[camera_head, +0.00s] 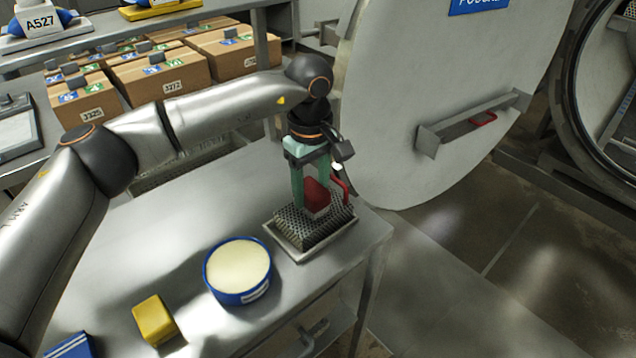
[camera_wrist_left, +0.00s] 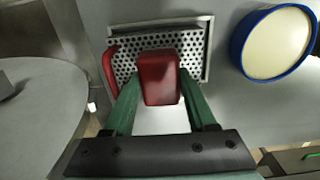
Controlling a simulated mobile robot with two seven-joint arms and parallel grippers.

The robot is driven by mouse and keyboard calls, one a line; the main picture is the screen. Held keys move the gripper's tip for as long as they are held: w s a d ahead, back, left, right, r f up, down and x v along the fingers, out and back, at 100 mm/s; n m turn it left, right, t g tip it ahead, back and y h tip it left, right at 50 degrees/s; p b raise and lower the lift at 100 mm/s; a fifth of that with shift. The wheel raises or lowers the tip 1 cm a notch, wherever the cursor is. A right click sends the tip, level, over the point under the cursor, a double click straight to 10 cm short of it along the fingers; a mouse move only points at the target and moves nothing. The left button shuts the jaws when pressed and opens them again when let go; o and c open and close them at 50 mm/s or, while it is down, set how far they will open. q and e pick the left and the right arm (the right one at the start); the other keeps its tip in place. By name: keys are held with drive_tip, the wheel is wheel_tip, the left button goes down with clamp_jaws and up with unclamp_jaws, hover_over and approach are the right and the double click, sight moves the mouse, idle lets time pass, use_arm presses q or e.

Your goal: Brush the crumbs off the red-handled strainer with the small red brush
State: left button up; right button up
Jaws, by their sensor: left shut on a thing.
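The strainer (camera_head: 330,229) is a perforated metal piece with a red handle (camera_head: 345,190) at its far right side. It lies at the right end of the steel table, within a thin metal rim (camera_head: 283,243). It also shows in the left wrist view (camera_wrist_left: 196,42), with the handle (camera_wrist_left: 108,68) at the left. My left gripper (camera_head: 312,196) points down over the strainer, its green fingers shut on the small red brush (camera_head: 317,194), also in the wrist view (camera_wrist_left: 158,78). The brush's pale underside is at or just above the mesh; I cannot tell contact. I cannot make out crumbs. My right gripper is not in view.
A blue round tub (camera_head: 238,270) with a cream top stands left of the strainer on the table (camera_head: 190,230). A yellow block (camera_head: 154,319) and a blue item (camera_head: 70,346) lie nearer. A big round door (camera_head: 440,90) stands behind right. Boxes (camera_head: 160,80) stand behind my arm.

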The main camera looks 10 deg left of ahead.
use_arm(q)
drive_tip(key=shift+s+a, duration=0.55)
drive_tip(key=shift+s, duration=0.1)
drive_tip(key=shift+s+a+f+b, duration=0.1)
drive_tip(key=shift+s+a+b, duration=0.1)
drive_tip(key=shift+s+a, duration=0.55)
drive_tip(key=shift+s+a+f+b, duration=0.15)
drive_tip(key=shift+s+a, duration=0.3)
drive_tip(key=shift+s, duration=0.45)
wheel_tip(320, 180, up, 6)
drive_tip(key=p, duration=0.3)
drive_tip(key=shift+r+p, duration=0.15)
drive_tip(key=shift+p, duration=0.2)
drive_tip(key=shift+w, duration=0.1)
wheel_tip(320, 180, up, 3)
drive_tip(key=shift+p, duration=1)
